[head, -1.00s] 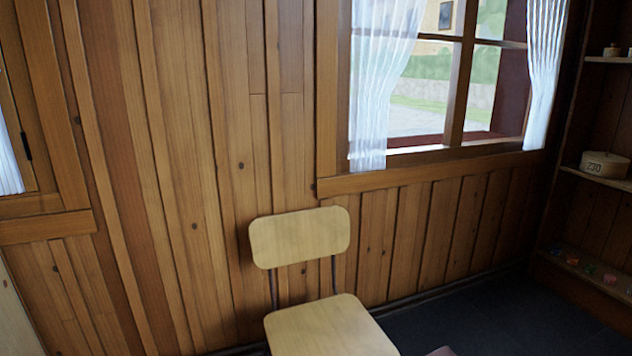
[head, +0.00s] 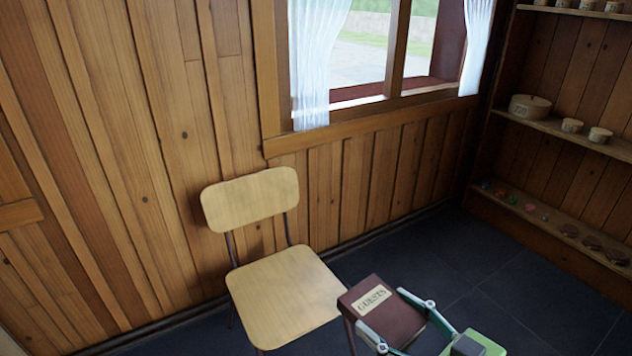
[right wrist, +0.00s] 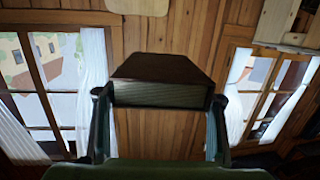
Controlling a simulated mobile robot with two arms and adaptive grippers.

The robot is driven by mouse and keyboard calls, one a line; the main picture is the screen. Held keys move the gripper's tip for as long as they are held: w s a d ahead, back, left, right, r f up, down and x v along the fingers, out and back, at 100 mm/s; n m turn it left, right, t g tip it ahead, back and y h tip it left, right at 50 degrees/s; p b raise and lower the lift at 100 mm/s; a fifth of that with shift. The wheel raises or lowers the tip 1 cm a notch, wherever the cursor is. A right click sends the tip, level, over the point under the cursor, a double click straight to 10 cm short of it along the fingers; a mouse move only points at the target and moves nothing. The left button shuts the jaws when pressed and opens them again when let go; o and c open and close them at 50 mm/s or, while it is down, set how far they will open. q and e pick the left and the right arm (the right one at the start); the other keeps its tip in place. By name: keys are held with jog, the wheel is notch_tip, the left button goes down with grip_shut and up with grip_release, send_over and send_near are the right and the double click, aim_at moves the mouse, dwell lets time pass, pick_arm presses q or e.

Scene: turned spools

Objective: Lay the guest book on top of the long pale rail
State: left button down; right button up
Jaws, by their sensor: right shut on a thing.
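The guest book (head: 374,300) is dark red-brown with a pale label reading "GUESTS". My right gripper (head: 397,320) is shut on it, with one finger on each side, and holds it up in front of the chair. In the right wrist view the book (right wrist: 160,78) sits between the two fingers of the gripper (right wrist: 160,98), its page edge facing the camera. I cannot make out a long pale rail in these frames. My left gripper is not in view.
A pale wooden chair (head: 285,298) stands by the plank wall, left of the book. A window (head: 370,60) with white curtains is behind. Shelves (head: 570,135) with round boxes and small items stand at the right. Dark floor (head: 440,240) is clear between.

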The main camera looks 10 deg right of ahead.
aim_at(364, 314)
jog(key=shift+w+a+r+n+g+y, duration=0.1)
jog(key=shift+w+a+n+g+y, duration=0.05)
jog(key=shift+a+n+g+y, duration=0.5)
jog(key=shift+w+a+r+n+g+y, duration=0.1)
jog(key=shift+a+n+g+y, duration=0.35)
jog(key=shift+n+y, duration=0.35)
jog(key=shift+a+r+y, duration=0.1)
jog(key=shift+a+y, duration=0.25)
jog(key=shift+y, duration=0.1)
jog(key=shift+w+a+n+g+y, duration=0.15)
jog(key=shift+n+g+y, duration=0.15)
jog(key=shift+n+g, duration=0.35)
jog(key=shift+w+a+r+y, duration=0.15)
jog(key=shift+a+y, duration=0.15)
jog(key=shift+a+n+g, duration=0.2)
jog(key=shift+n+g, duration=0.3)
jog(key=shift+g, duration=0.05)
